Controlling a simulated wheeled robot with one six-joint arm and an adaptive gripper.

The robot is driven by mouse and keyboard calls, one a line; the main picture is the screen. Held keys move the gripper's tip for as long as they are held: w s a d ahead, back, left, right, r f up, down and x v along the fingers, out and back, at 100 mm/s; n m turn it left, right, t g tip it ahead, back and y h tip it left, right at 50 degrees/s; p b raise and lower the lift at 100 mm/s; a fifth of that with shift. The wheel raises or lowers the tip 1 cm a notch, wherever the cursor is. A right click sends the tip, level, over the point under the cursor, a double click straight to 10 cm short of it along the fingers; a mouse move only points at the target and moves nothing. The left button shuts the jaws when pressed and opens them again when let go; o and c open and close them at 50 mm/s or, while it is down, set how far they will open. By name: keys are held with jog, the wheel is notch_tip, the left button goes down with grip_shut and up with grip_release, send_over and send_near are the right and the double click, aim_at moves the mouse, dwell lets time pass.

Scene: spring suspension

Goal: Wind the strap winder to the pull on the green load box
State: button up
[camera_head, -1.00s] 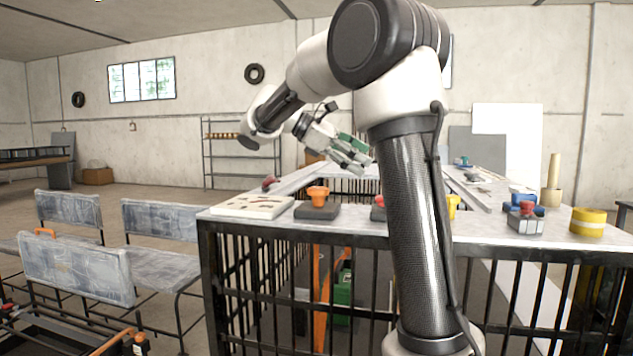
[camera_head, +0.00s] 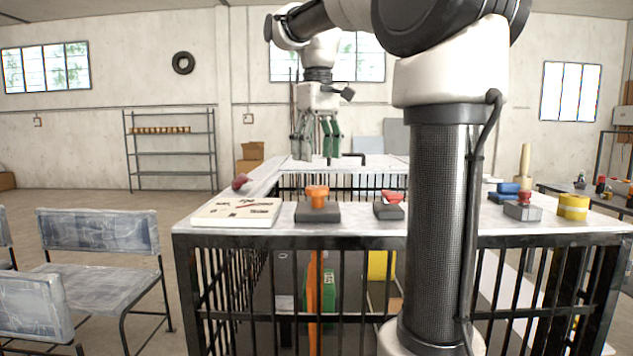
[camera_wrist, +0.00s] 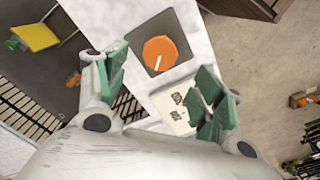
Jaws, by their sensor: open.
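An orange knob (camera_head: 317,196) on a dark block stands on the near tabletop, above an orange strap (camera_head: 315,290); I take it for the strap winder. In the wrist view the knob (camera_wrist: 160,53) is round, with a white mark, on a dark square plate. A green box (camera_head: 330,290) shows partly behind the bars below; bars and strap hide much of it. My gripper (camera_head: 316,148) hangs fingers down above the table, open and empty, apart from the knob. In the wrist view its green-padded fingers (camera_wrist: 163,82) are wide apart, with the knob beyond them.
A white panel (camera_head: 236,212) lies left of the knob, a red-topped block (camera_head: 390,205) right of it. A yellow box (camera_head: 381,265) is behind the bars. Chairs (camera_head: 97,232) stand left on open floor.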

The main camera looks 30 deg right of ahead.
aim_at(318, 187)
notch_tip(318, 187, down, 7)
dwell(0.3)
jog(key=c, duration=1)
